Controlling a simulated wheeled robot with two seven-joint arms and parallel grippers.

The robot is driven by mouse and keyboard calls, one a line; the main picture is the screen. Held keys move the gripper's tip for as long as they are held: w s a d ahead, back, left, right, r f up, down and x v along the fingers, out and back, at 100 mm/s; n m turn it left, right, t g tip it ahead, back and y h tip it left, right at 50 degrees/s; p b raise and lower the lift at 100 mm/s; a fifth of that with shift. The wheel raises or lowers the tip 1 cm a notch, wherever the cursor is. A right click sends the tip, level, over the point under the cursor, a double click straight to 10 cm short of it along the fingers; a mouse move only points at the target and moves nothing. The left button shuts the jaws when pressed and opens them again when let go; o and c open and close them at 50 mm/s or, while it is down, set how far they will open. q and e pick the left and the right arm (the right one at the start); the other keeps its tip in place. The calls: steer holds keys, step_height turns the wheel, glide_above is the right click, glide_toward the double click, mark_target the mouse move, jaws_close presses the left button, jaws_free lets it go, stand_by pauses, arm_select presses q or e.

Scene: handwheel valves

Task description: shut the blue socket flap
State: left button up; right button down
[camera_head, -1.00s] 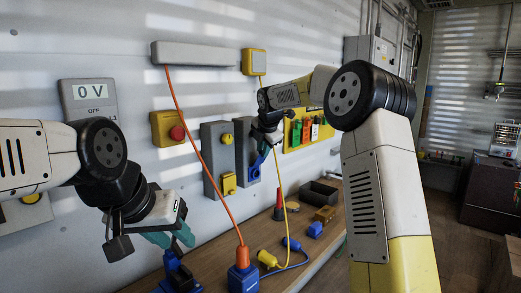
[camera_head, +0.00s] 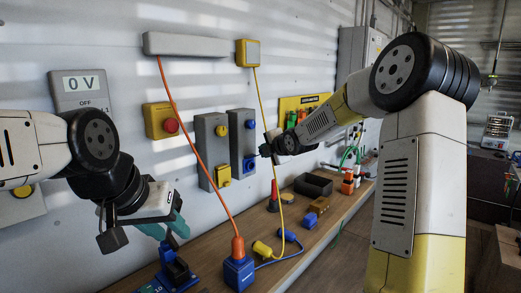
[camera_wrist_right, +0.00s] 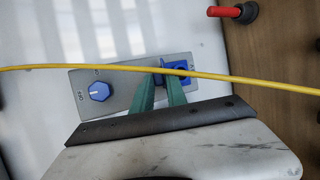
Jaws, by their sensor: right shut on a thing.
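The blue socket (camera_head: 249,163) sits low on the grey panel (camera_head: 235,145), under a blue knob (camera_head: 250,124). In the right wrist view, the socket (camera_wrist_right: 181,69) is right of the knob (camera_wrist_right: 98,91). My right gripper (camera_wrist_right: 161,78) has its green fingertips at the socket's knob side, shut on the blue flap, which is largely hidden between them. In the head view, my right gripper (camera_head: 266,150) is just right of the panel. My left gripper (camera_head: 165,228) is open and empty, above the bench at the left.
A yellow cable (camera_head: 262,105) hangs past my right gripper and crosses in front of its fingers in the right wrist view. The bench (camera_head: 215,260) carries plugs, a dark bin (camera_head: 313,185) and a red-handled tool (camera_head: 273,195).

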stand_by(0.4)
steer(key=c, duration=1.4)
jaws_free()
steer(key=v, duration=0.7)
steer(key=shift+s, duration=0.35)
steer(key=shift+d, duration=0.15)
